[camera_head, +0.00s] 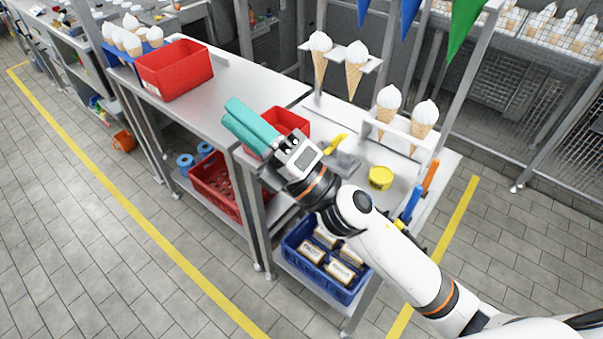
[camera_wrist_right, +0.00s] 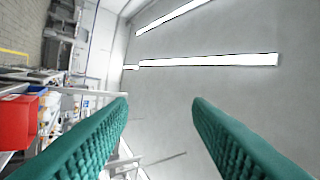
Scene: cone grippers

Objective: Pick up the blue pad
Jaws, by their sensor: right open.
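I cannot make out a clear blue pad in either view. In the head view, a small blue item (camera_head: 412,203) stands at the right edge of the near worktable (camera_head: 365,150), beside an orange one (camera_head: 430,176); I cannot tell what it is. My right gripper (camera_head: 236,113) has teal fingers and is raised above the worktables, pointing to the upper left, away from the blue item. In the right wrist view its two ribbed fingers (camera_wrist_right: 160,108) stand apart with nothing between them. My left gripper is not in view.
A red bin (camera_head: 174,70) stands on the left table, and another red bin (camera_head: 290,123) is partly behind my gripper. A yellow tub (camera_head: 380,178) sits on the worktable. Ice-cream cones (camera_head: 355,70) stand in racks behind. A blue crate (camera_head: 325,285) holds packages on the lower shelf.

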